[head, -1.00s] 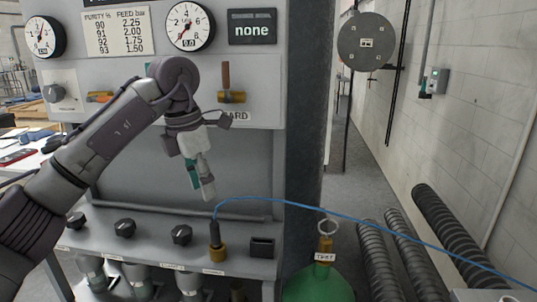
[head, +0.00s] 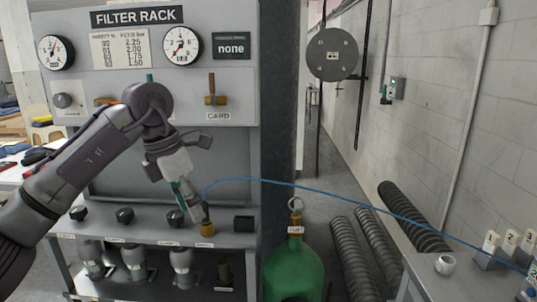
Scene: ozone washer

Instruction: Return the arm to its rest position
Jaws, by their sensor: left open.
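My left arm comes in from the left, bent at the elbow, in front of the filter rack (head: 228,85). My left gripper (head: 193,208) is open and points down, low over the rack's shelf. It appears just left of the dark plug (head: 206,212) on the blue hose (head: 300,187). The plug stands upright in a brass fitting (head: 207,229) on the shelf. I cannot tell whether the fingers touch the plug. My right gripper is not in view.
A green cylinder (head: 294,268) stands right of the rack. Ribbed black hoses (head: 350,250) lie along the wall. A grey table with a white cup (head: 445,264) and numbered blocks (head: 508,245) is at lower right. A narrow aisle runs back beside the rack.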

